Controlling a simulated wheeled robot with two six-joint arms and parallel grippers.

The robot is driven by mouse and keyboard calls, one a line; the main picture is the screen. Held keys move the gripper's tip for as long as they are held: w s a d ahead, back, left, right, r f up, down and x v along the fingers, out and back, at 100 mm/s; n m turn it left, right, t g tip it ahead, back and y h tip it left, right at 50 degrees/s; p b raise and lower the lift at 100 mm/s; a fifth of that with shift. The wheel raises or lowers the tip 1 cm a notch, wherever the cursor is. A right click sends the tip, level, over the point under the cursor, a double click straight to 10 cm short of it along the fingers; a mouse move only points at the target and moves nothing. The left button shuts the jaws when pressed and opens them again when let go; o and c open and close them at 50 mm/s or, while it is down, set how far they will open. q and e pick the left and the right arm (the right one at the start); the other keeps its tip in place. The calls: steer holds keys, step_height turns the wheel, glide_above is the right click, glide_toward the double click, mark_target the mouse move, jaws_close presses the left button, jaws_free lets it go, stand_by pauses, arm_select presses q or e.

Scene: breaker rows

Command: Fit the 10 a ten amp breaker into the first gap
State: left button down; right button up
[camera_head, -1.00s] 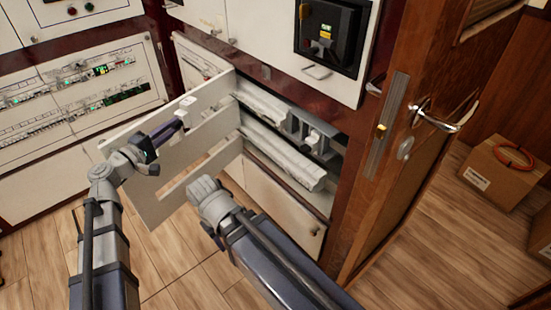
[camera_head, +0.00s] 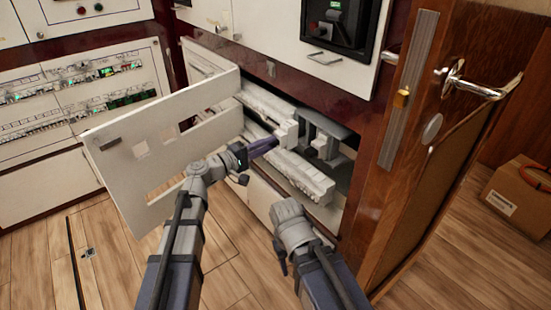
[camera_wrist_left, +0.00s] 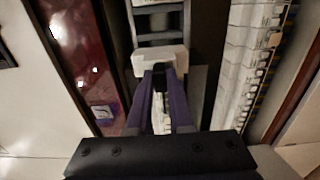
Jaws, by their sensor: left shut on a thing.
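My left gripper (camera_head: 272,146) reaches into the open breaker cabinet and is shut on a small white breaker (camera_head: 288,133). In the left wrist view the breaker (camera_wrist_left: 160,60) sits across the purple fingertips (camera_wrist_left: 162,82); no rating mark is readable. The held breaker is beside the right end of the upper breaker row (camera_head: 262,103). A gap lies right of that row, before another white module (camera_head: 320,145); whether the held breaker touches the rail cannot be told. My right arm's end (camera_head: 290,222) is low in front of the cabinet, its fingers hidden.
The white slotted cover panel (camera_head: 125,180) stands swung open left of the cabinet. The lower breaker row (camera_head: 305,178) runs just below my left gripper. A wooden door (camera_head: 430,180) with a metal handle stands open at right. A cardboard box (camera_head: 520,200) is on the floor.

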mark_target(284, 139)
arm_select(q)
steer(key=v, duration=0.5)
steer(key=shift+s+f, duration=0.2)
steer(key=shift+s, duration=0.05)
steer(key=shift+w, duration=0.1)
steer(key=shift+x, duration=2.9)
steer(key=shift+x, duration=2.75)
steer(key=c, duration=0.7)
jaws_free()
steer(key=shift+v, duration=3.95)
